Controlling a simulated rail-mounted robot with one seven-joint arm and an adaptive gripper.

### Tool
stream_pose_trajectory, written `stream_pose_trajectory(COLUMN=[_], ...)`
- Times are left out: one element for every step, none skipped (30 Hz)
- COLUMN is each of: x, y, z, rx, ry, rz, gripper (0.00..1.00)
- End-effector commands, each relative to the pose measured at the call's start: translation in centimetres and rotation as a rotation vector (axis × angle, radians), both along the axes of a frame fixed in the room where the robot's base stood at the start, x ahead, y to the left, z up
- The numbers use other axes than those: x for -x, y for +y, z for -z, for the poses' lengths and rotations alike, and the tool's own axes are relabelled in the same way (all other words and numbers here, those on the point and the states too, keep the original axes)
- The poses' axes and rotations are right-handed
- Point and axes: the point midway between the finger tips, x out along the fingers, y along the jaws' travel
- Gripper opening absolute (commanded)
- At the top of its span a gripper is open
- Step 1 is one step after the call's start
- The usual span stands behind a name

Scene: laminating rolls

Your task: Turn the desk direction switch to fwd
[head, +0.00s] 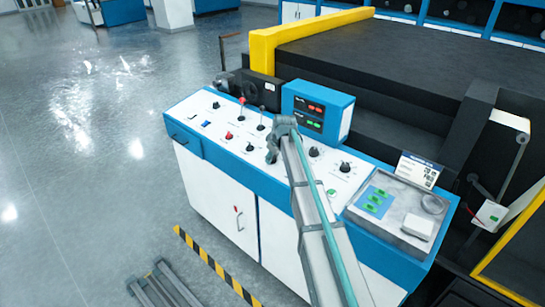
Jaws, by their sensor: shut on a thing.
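The control desk (180,124) has a white sloping top with blue edges and carries several knobs, levers and buttons. My gripper (271,157) reaches down to the middle of this top, left of the display box. Its jaws are shut on a small desk switch, which they mostly hide. The labels are too small to read, so I cannot tell which way that switch points or confirm that it is the direction switch. A black knob (249,147) stands just left of my gripper, apart from it.
A red-topped lever (242,108) and a second lever (261,119) stand behind and left of my gripper. A blue display box (339,117) rises close on its right. Black knobs (345,167) and a grey panel (354,207) lie further right. Open floor (90,190) is left.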

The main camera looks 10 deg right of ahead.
Motion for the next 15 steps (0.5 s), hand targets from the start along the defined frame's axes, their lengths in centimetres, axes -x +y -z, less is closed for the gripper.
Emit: stream_pose_trajectory(x=[0.02, 0.02, 0.02, 0.03, 0.04, 0.05, 0.06, 0.07, 0.08, 0.09, 0.1, 0.11, 0.11, 0.12, 0.12], y=[0.01, 0.01, 0.02, 0.03, 0.03, 0.03, 0.03, 0.04, 0.06, 0.08, 0.1, 0.12, 0.15, 0.15, 0.19], z=[-0.01, -0.01, 0.01, 0.02, 0.03, 0.06, 0.08, 0.1, 0.14, 0.16, 0.19, 0.21, 0.23, 0.24, 0.26], rx=[0.0, 0.0, -0.001, -0.001, -0.002, -0.002, -0.003, -0.003, -0.004, -0.006, -0.007, -0.01, -0.011, -0.012, -0.015], ry=[0.0, 0.0, 0.0, 0.0, 0.0, -0.002, -0.002, -0.003, -0.005, -0.007, -0.008, -0.012, -0.014, -0.017, -0.021], rz=[0.001, 0.001, 0.003, 0.005, 0.008, 0.015, 0.02, 0.027, 0.038, 0.05, 0.061, 0.081, 0.096, 0.113, 0.139], gripper=[0.07, 0.07, 0.07, 0.07, 0.07, 0.07, 0.07, 0.07, 0.07, 0.07, 0.07, 0.07, 0.07, 0.07, 0.07])
